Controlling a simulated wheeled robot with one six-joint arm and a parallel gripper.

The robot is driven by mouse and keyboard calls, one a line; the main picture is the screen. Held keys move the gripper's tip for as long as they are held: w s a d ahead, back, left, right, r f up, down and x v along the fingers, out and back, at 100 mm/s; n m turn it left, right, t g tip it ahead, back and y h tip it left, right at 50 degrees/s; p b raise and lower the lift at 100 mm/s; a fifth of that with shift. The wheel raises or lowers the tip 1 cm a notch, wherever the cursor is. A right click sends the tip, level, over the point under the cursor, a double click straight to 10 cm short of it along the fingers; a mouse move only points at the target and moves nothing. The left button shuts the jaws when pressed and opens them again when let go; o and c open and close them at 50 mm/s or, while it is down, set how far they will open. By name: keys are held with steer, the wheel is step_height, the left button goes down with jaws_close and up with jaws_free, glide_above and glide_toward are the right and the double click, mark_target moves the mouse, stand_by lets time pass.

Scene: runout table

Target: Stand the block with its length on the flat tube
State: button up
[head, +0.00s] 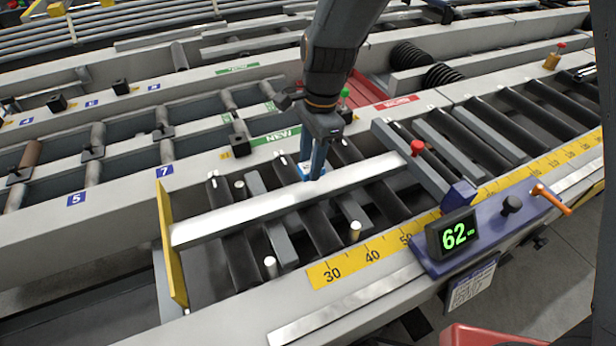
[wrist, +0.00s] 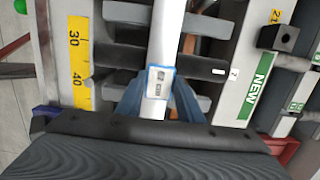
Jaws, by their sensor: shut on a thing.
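The flat tube (head: 235,213) is a long pale bar lying across the dark rollers. Its left end is at the yellow end plate (head: 172,245); its right end is close to the grey stop bar (head: 432,180). I cannot tell if either end touches.
A yellow scale (head: 365,254) runs along the front rail. The carriage has a black knob (head: 512,204) and an orange handle (head: 552,200). A red knob (head: 417,147) stands on the stop bar. Short pale posts (head: 355,231) stand among the rollers in front of the tube.

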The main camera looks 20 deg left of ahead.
steer(key=shift+f+p, duration=0.45)
steer(key=shift+f, duration=2.1)
steer(key=shift+f, duration=0.1)
steer(key=o, duration=1)
steer(key=shift+o, duration=0.2)
